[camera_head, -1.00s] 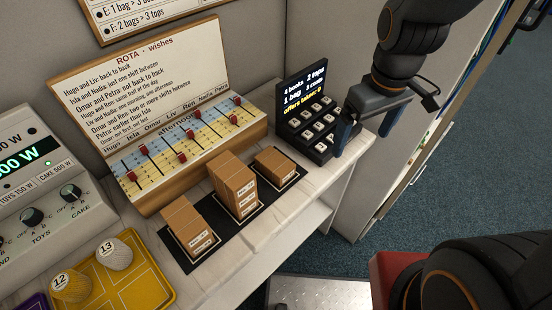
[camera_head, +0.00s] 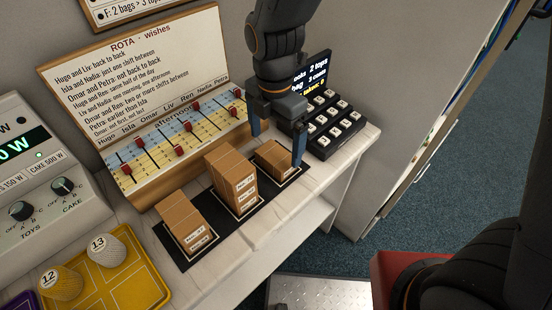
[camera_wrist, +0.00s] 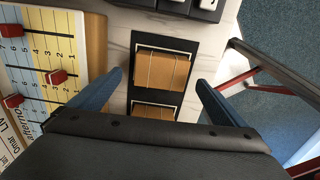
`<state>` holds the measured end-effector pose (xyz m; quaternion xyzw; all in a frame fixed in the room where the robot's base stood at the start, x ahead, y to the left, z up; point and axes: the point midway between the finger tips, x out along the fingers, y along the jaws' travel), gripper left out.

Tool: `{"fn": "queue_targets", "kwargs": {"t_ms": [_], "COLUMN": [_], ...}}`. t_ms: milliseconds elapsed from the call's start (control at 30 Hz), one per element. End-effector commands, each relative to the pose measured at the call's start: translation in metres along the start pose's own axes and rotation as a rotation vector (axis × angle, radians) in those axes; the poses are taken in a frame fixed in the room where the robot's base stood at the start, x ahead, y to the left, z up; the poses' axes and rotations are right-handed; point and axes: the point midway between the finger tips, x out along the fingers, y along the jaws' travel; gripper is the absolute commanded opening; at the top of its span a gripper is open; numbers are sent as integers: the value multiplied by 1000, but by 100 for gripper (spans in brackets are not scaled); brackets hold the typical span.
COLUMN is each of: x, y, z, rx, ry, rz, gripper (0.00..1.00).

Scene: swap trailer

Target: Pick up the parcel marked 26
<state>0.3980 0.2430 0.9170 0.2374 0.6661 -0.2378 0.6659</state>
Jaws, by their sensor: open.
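Brown cardboard parcels stand in three groups on a black strip (camera_head: 208,241). There is a low left stack (camera_head: 186,220), a tall middle stack (camera_head: 230,180) and a low right parcel (camera_head: 273,159). Their white front labels are too small to read, so I cannot tell which is marked 26. My gripper (camera_head: 277,141) is open and empty, pointing down above the right parcel, with its blue fingers on either side of it. In the wrist view the right parcel (camera_wrist: 160,70) lies between the open fingers.
A dark keypad with a screen (camera_head: 328,122) stands just behind and right of my gripper. A wooden rota board with red sliders (camera_head: 180,152) stands behind the parcels. The counter's right edge is close.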

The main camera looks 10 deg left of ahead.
Motion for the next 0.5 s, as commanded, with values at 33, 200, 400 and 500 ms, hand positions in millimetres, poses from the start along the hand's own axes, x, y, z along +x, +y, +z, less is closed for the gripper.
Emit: {"fn": "queue_targets", "kwargs": {"t_ms": [33,200,400,500], "x": [4,19,43,51], "y": [-1,-2,-3,-3], "z": [0,0,0,1], "rx": [1,3,3,3], "ry": [1,1,1,0], "rz": [-3,-4,-3,-1], "gripper": [96,96,96,96]}}
